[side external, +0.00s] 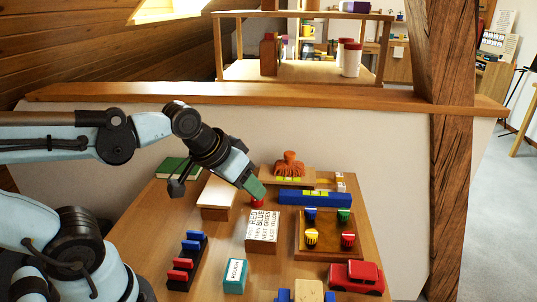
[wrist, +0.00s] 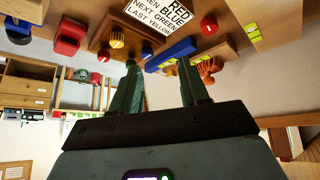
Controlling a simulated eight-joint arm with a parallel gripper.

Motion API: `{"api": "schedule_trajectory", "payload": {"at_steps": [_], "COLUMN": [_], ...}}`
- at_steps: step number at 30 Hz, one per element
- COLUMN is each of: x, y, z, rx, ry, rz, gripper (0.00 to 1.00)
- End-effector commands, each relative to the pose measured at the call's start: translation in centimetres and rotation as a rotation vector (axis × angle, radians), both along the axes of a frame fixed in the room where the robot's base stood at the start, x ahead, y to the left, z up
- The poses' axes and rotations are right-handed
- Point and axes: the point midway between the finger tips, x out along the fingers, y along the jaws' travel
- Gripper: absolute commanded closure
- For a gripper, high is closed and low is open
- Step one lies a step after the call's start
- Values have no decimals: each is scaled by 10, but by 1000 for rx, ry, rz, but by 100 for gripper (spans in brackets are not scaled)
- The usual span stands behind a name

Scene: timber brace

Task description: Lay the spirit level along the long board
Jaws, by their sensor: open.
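A blue bar (side external: 315,198) with a yellow-green patch on its top lies across the back right of the table; it looks like the spirit level. It also shows in the wrist view (wrist: 170,53), beyond my fingers. A pale wooden board (side external: 272,181) lies just behind it, under an orange octopus-like figure; I cannot tell for sure that it is the long board. My gripper (side external: 214,187) is open, above the table's back left, left of the blue bar and apart from it. In the wrist view my gripper (wrist: 158,68) has nothing between its fingers.
A printed sign block (side external: 262,230) and a red button (side external: 256,201) stand near my gripper. A wooden tray (side external: 327,251) holds several coloured knobs. A red toy car (side external: 356,277), a teal box (side external: 234,274) and red and blue clips (side external: 183,262) stand at the front.

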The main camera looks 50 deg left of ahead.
Motion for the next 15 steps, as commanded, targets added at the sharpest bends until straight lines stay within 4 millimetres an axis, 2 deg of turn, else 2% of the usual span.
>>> {"api": "schedule_trajectory", "payload": {"at_steps": [6,15], "x": [44,111], "y": [2,5], "z": [30,45], "rx": [-194,-424], "ry": [101,233], "rz": [329,859], "gripper": [55,55]}}
